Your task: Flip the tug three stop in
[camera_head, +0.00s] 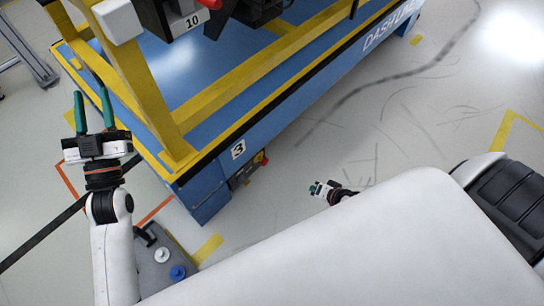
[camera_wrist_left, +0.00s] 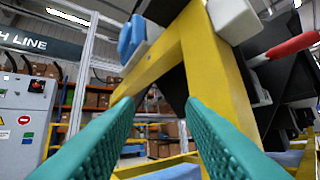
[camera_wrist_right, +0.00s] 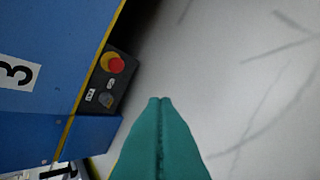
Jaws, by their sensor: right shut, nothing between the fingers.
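The tug's number 3 plate (camera_head: 238,149) is on the end of a blue cart base. Below it, a dark control box (camera_wrist_right: 122,76) on the blue side carries a red stop button (camera_wrist_right: 116,63) on a yellow collar, with a small grey switch (camera_wrist_right: 106,100) beside it. The button also shows small in the head view (camera_head: 260,158). My left gripper (camera_head: 91,93) is open and empty beside the yellow frame.
The yellow frame (camera_head: 130,70) stands on the blue cart base (camera_head: 205,190). A dark tray (camera_head: 150,275) with white and blue knobs is at the lower left. The scuffed grey floor (camera_head: 400,130) right of the cart is clear.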

